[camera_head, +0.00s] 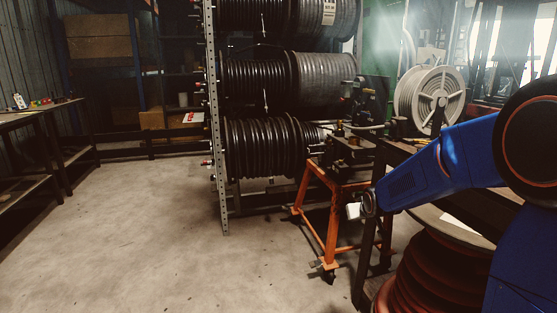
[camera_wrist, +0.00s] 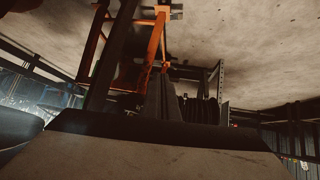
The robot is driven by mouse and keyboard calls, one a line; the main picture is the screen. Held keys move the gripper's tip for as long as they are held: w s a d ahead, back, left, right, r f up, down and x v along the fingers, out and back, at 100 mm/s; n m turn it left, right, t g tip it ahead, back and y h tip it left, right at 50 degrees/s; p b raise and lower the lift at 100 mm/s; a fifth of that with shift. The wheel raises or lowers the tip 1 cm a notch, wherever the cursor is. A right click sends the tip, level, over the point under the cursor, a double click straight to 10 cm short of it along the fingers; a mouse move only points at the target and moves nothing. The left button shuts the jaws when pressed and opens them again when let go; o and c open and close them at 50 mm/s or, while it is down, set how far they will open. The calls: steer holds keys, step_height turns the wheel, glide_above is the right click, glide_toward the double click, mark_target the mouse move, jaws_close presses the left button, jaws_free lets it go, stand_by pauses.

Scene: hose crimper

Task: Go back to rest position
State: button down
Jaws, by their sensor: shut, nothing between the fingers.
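My blue arm reaches in from the right of the head view. My gripper (camera_head: 355,211) is small and partly seen at its end, beside the orange stand's right side and above the floor. It is shut, and I see nothing held in it. In the wrist view the picture is upside down, and a broad pale surface with a dark edge fills the bottom; I cannot tell the fingertips apart there.
An orange stand (camera_head: 329,232) carries dark machinery. A dark workbench edge runs close to my arm. Behind stands a rack of black hose reels (camera_head: 268,148). A red-brown reel (camera_head: 425,280) is below my arm. A bench (camera_head: 38,114) is at left; the floor (camera_head: 165,230) between is clear.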

steer(key=s+d+r+g, duration=0.1)
steer(key=s+r, duration=0.3)
steer(key=s, duration=0.7)
steer(key=s+r+g, duration=0.1)
steer(key=s+r, duration=0.2)
steer(key=s, duration=0.9)
steer(key=s+f+m+g, duration=0.1)
steer(key=s+g, duration=0.1)
steer(key=s, duration=2.1)
steer(key=shift+f+g, duration=0.25)
steer(key=shift+g, duration=0.05)
steer(key=c, duration=2.4)
jaws_free()
steer(key=shift+c, duration=0.2)
